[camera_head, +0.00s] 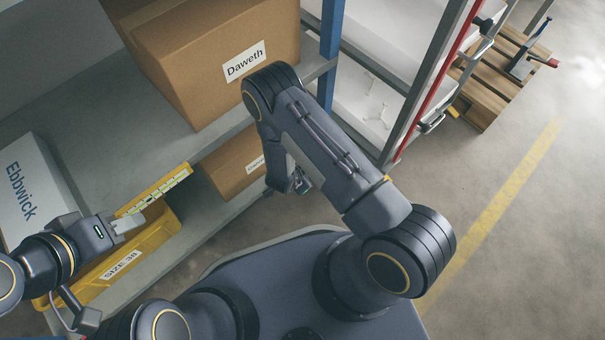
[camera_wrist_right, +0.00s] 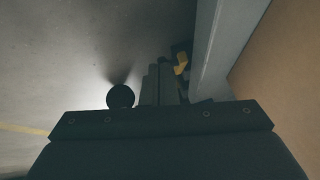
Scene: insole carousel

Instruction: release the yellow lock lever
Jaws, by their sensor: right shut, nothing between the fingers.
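In the right wrist view a small yellow piece (camera_wrist_right: 181,64), which may be the lock lever, sits against dark parts beside a grey shelf edge. My right gripper (camera_wrist_right: 160,85) is shut and empty, just short of the yellow piece and apart from it as far as I can tell. In the head view the right gripper (camera_head: 302,181) is mostly hidden behind its own arm, beside the lower shelf. My left gripper (camera_head: 130,223) is at the rim of a yellow bin (camera_head: 160,232) labelled SIZE 38. Whether its fingers are open or shut is unclear.
A box labelled Daweth (camera_head: 190,65) and a white Ebbwick box (camera_head: 32,190) stand on the grey shelf (camera_head: 95,110). Another carton (camera_head: 232,160) sits below. A rack with a red post (camera_head: 432,80) and white trays stands behind my right arm.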

